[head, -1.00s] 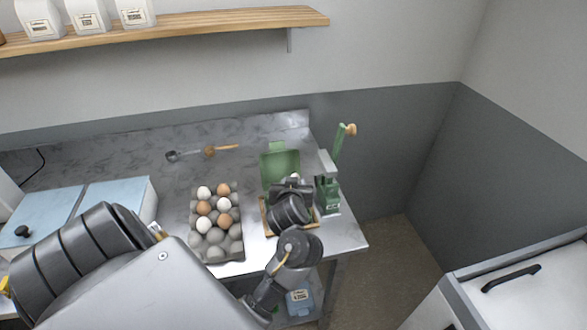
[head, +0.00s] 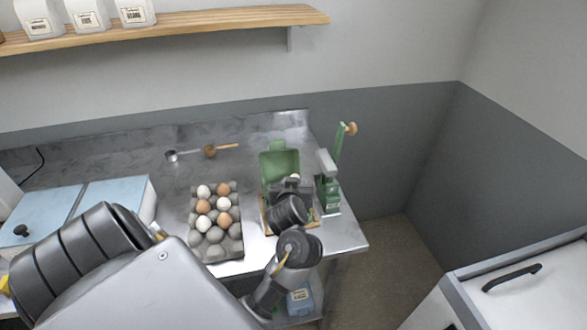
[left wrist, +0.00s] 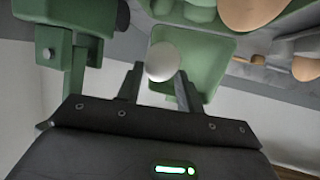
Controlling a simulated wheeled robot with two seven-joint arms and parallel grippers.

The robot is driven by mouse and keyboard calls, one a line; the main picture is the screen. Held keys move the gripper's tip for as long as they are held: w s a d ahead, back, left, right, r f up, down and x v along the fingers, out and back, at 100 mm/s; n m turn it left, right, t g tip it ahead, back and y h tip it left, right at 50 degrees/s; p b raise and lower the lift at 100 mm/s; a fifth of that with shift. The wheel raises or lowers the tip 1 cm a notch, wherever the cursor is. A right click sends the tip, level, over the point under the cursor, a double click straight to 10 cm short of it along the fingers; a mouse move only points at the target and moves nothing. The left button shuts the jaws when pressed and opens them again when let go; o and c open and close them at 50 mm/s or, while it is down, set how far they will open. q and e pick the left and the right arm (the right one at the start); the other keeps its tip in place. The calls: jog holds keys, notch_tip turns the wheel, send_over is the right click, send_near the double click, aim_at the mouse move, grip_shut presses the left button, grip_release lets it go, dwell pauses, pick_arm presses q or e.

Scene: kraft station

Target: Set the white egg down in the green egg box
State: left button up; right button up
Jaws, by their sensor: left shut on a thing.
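My left gripper (head: 292,187) is over the green egg box (head: 279,164), whose lid stands open at the back. In the left wrist view my left gripper (left wrist: 160,80) is shut on the white egg (left wrist: 162,62), held between its two fingertips. The green egg box (left wrist: 205,62) shows behind the egg, with a brown egg at the top edge. In the head view my gripper and wrist cover most of the box's cups, so the egg's height above them is hard to tell. My right gripper is not in view.
A grey egg tray (head: 222,247) with white and brown eggs stands left of the box. A green lever device (head: 329,190) stands close on its right, near the table edge. A wooden-handled utensil (head: 211,151) lies behind. The box sits on a wooden tray (head: 318,222).

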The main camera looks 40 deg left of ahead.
pick_arm(q)
jog(key=shift+f+b, duration=0.45)
jog(key=shift+f, duration=0.2)
jog(key=shift+f+b, duration=1.4)
jog(key=shift+f, duration=0.5)
dwell(0.9)
jog(key=o, duration=0.8)
jog(key=shift+o, duration=0.2)
jog(key=shift+s+d+r+p, duration=0.15)
jog(key=shift+s+r+p, duration=0.05)
jog(key=shift+p, duration=0.15)
jog(key=p+v, duration=0.7)
jog(key=v, duration=0.3)
jog(key=shift+s+p, duration=0.15)
jog(key=shift+p, duration=0.25)
